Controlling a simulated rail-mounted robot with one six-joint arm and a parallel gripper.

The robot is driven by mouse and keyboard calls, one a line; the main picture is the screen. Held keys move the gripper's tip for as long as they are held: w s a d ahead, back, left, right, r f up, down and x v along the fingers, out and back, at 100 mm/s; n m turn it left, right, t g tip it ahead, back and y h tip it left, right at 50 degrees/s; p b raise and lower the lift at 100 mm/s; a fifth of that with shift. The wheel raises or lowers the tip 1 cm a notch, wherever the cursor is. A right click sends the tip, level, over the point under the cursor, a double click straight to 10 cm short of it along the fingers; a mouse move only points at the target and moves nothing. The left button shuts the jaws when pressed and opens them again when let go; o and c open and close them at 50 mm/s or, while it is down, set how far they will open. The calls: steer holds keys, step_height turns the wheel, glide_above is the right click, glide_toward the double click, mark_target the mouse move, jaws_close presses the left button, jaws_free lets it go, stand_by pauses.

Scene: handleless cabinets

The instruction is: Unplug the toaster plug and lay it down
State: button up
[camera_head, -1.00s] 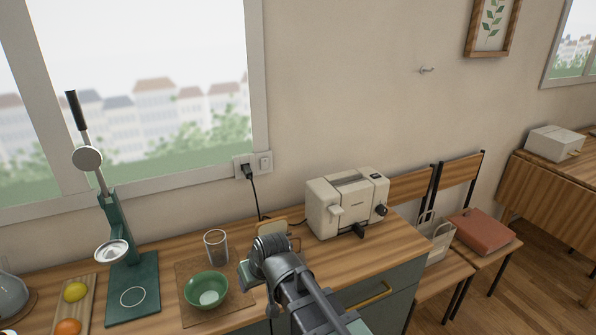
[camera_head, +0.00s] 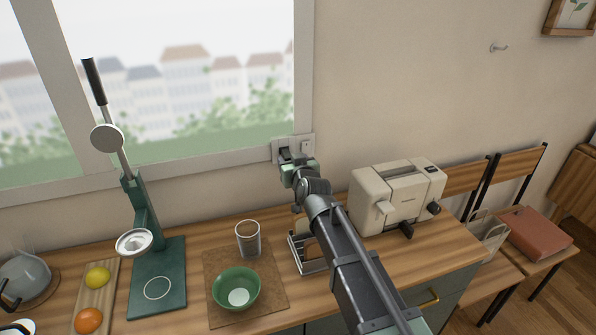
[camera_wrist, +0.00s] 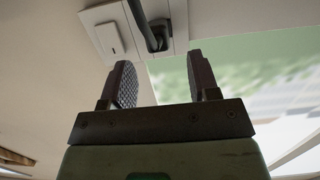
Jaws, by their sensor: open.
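The toaster (camera_head: 398,195) is cream and boxy and stands on the wooden counter right of my arm. The wall plate (camera_head: 307,146) with a socket and a switch is beside the window's lower right corner. My gripper (camera_head: 289,163) is in front of the socket and hides most of it in the head view. In the wrist view, the dark plug (camera_wrist: 157,42) sits at the wall plate (camera_wrist: 110,38) with its cord running up out of the picture. My gripper (camera_wrist: 162,78) is open there, its two fingers apart and short of the plug, with nothing between them.
A wire rack (camera_head: 306,256) stands under my arm. A glass (camera_head: 248,239) and a green bowl (camera_head: 236,288) stand on a brown mat. A green lever press (camera_head: 150,215) and a fruit board (camera_head: 97,300) are further left. The counter in front of the toaster is mostly clear.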

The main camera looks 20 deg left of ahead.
mark_target(288, 157)
steer(key=x, duration=0.5)
jaws_close()
steer(key=f+b+v, duration=0.1)
steer(key=v, duration=0.5)
steer(key=shift+f, duration=0.4)
stand_by(0.8)
steer(key=shift+r+p, duration=2.25)
steer(key=shift+r, duration=0.15)
